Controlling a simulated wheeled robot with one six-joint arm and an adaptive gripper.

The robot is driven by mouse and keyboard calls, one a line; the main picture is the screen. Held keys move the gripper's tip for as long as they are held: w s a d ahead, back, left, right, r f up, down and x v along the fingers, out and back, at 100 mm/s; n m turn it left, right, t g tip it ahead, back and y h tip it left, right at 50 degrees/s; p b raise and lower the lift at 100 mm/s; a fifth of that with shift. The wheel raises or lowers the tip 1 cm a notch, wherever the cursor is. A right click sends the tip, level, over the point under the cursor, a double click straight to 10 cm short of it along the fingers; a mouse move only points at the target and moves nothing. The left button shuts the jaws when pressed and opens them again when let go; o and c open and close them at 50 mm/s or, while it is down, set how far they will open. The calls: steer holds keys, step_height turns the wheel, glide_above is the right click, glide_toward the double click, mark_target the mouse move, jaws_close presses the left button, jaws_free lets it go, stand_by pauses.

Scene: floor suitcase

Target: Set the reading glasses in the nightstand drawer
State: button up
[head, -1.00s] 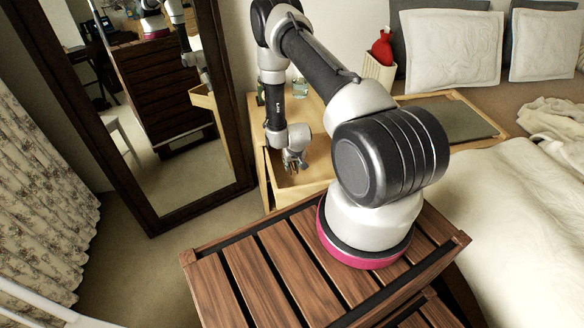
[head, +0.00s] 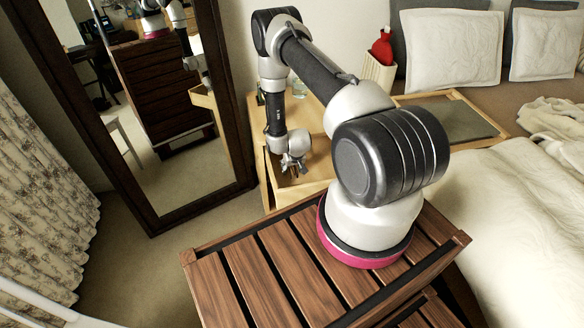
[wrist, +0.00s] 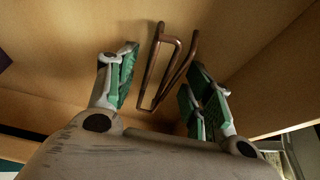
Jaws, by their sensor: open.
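The reading glasses (wrist: 169,42), thin and brown-framed, lie on the pale wooden floor of the drawer (wrist: 235,35) in the wrist view. My gripper (wrist: 162,75) is open, with its green-padded fingers on either side of the glasses and apart from them. In the head view my gripper (head: 292,166) points down into the open drawer (head: 300,195) of the nightstand (head: 313,112). The glasses are too small and covered to make out there.
A clear glass (head: 300,90) stands on the nightstand. A cream bin (head: 378,72) holding a red item (head: 382,47) is behind. A tall mirror (head: 160,215) stands left of the nightstand; the bed (head: 510,200) is on the right.

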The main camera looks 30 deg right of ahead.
steer(key=s+a+r+n+y, duration=0.1)
steer(key=s+a+r, duration=0.15)
steer(key=r, duration=1.85)
steer(key=s+a+r, duration=0.2)
steer(key=a+r, duration=0.1)
steer(key=r, duration=1.8)
steer(key=s+a+r+n, duration=0.1)
steer(key=s+r, duration=1.2)
steer(key=r, duration=0.3)
steer(key=s+r, duration=0.2)
steer(key=s, duration=0.5)
steer(key=s+r+n, duration=0.1)
steer(key=s+r, duration=0.1)
steer(key=s, duration=0.5)
steer(key=shift+a+r, duration=0.15)
steer(key=shift+r, duration=0.25)
